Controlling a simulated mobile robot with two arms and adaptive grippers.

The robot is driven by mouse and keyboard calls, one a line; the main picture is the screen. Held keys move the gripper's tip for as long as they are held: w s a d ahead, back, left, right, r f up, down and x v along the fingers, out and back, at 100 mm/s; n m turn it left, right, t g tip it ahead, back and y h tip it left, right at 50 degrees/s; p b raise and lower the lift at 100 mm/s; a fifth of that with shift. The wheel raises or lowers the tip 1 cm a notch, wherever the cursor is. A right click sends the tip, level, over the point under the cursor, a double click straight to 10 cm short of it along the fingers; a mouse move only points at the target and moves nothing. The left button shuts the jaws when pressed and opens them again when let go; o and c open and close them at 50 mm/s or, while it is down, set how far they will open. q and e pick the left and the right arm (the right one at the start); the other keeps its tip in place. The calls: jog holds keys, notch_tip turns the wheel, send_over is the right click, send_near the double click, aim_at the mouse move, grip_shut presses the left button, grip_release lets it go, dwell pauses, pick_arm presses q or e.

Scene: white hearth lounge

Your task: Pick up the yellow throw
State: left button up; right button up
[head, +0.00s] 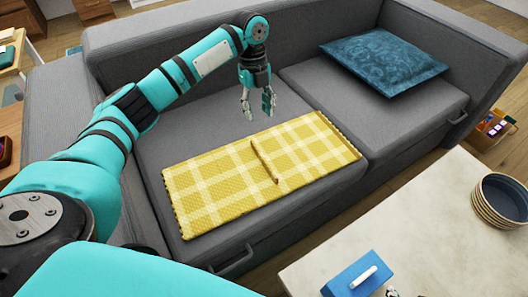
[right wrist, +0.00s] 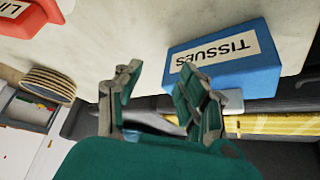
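The yellow throw (head: 225,185) is a plaid cloth lying flat on the grey sofa seat, with a raised fold or ridge across it right of its middle. My left gripper (head: 258,108) hangs above the sofa just behind the throw's far edge, fingers pointing down and apart, with nothing between them. In the right wrist view, my right gripper (right wrist: 160,100) has its fingers apart and empty, close to a blue tissue box (right wrist: 225,68). A strip of the yellow throw (right wrist: 280,124) shows beyond it.
A grey sofa (head: 200,115) holds a blue cushion (head: 382,60) on its right seat. A red box (right wrist: 35,18) shows in the wrist view.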

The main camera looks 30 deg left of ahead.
pick_arm(q)
jog(key=b, duration=0.2)
send_near(264, 157)
notch_tip(264, 157, down, 4)
jog(key=shift+s+r+b, duration=0.1)
jog(key=shift+s+b, duration=0.1)
jog(key=shift+b, duration=0.75)
pick_arm(e)
jog(key=w+a+r+t+y, duration=0.3)
jog(key=w+a+r+t, duration=0.2)
jog(key=w+r+t, duration=0.6)
pick_arm(q)
jog(key=shift+d+f, duration=0.1)
jog(key=shift+f, duration=0.15)
jog(key=f+b, duration=0.1)
jog(key=f, duration=0.1)
jog(key=d+f+b, duration=0.1)
jog(key=f, duration=0.1)
jog(key=shift+s+f, duration=0.15)
jog(key=shift+s, duration=0.1)
jog(key=shift+f, duration=0.25)
pick_arm(e)
notch_tip(264, 157, up, 11)
jog(key=s+t+y, duration=0.1)
jog(key=t+y, duration=0.1)
jog(key=t, duration=0.3)
jog(key=shift+s+a+r+n+t, duration=0.2)
jog(key=shift+a+n+t, duration=0.1)
jog(key=shift+a+n, duration=0.15)
